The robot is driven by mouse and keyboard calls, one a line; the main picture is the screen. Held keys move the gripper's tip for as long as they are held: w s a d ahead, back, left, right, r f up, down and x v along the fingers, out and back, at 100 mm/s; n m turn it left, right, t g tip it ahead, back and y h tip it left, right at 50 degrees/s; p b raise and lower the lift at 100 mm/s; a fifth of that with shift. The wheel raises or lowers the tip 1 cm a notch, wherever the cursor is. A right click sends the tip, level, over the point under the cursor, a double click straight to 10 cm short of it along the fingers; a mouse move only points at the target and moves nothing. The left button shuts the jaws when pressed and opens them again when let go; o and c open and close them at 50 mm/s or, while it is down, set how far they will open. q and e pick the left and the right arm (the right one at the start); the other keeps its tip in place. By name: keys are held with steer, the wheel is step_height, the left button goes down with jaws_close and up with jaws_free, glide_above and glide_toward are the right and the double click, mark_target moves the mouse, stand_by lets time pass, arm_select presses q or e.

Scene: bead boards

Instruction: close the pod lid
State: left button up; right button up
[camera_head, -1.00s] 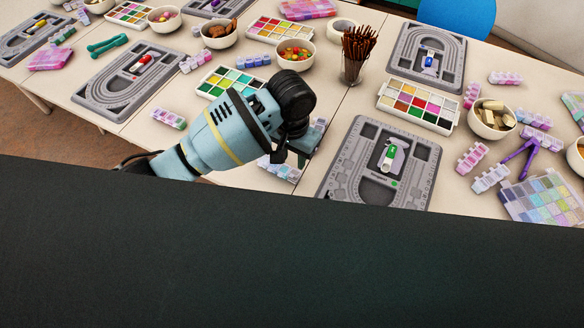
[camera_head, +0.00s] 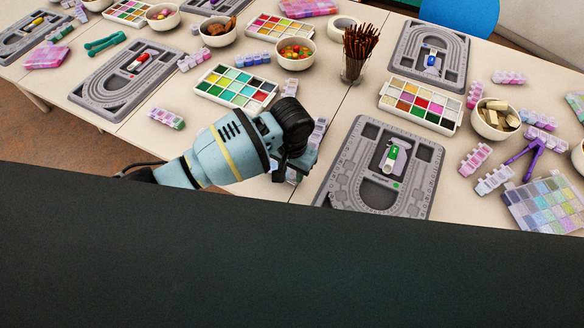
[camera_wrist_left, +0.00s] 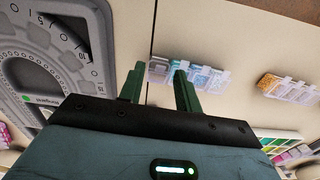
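In the left wrist view, a strip of clear and pale blue pods (camera_wrist_left: 205,78) lies on the table just beyond the fingertips. Part of it is hidden behind one finger. I cannot tell which of its lids stands open. My left gripper (camera_wrist_left: 160,84) has its two green fingers apart with nothing between them. In the head view, my left gripper (camera_head: 300,160) is low over the table, left of the grey bead board (camera_head: 425,188). A pale pod strip (camera_head: 319,130) shows partly beside it. My right gripper is not in view.
Another pod strip (camera_wrist_left: 290,90) with orange contents lies to the right in the wrist view. A colour palette (camera_head: 238,87) and a bowl of beads (camera_head: 295,53) stand behind my left arm. A cup of brown sticks (camera_head: 358,55) stands farther back.

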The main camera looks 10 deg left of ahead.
arm_select(q)
steer(key=c, duration=0.7)
steer(key=shift+o, duration=0.2)
steer(key=shift+s+a+t+p, duration=0.1)
steer(key=shift+s+t+p, duration=0.15)
steer(key=shift+t+p, duration=0.4)
steer(key=shift+s+f+h, duration=0.1)
steer(key=shift+f+h, duration=0.1)
steer(key=shift+h, duration=0.1)
steer(key=shift+s+f+t, duration=0.15)
steer(key=shift+f+t, duration=0.2)
steer(key=shift+t, duration=0.2)
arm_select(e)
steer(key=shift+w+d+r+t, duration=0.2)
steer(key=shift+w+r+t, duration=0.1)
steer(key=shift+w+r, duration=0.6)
